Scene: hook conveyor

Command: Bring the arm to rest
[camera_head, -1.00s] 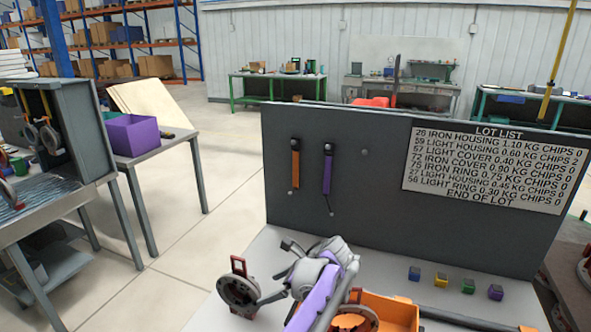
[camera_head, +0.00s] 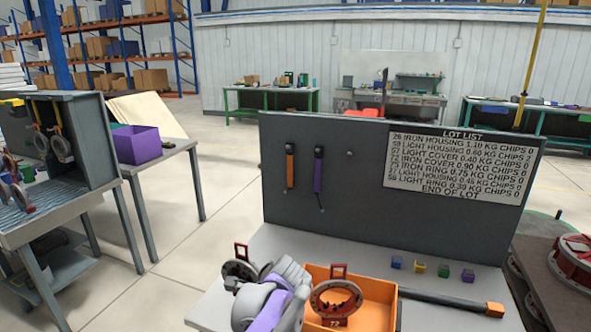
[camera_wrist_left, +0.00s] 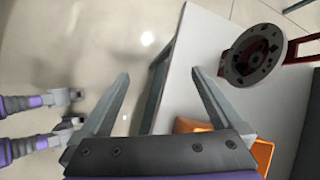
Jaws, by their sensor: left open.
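My left arm, grey and purple, is folded at the bottom of the head view, low over the front of the bench. My left gripper (camera_wrist_left: 160,73) is open in the left wrist view, with nothing between its fingers. In the head view its fingers are not clearly seen. To its right in the wrist view is a dark round flanged part (camera_wrist_left: 255,56) with a red bracket; in the head view this part (camera_head: 240,266) is partly hidden by my arm. My right gripper is not recognisable in either view.
An orange crate (camera_head: 379,291) holds or carries a ring part (camera_head: 336,298) with a red handle. Small coloured blocks (camera_head: 420,267) and an orange-ended dark bar (camera_head: 450,302) lie at right. A grey panel (camera_head: 350,215) rises behind. Floor is free at left.

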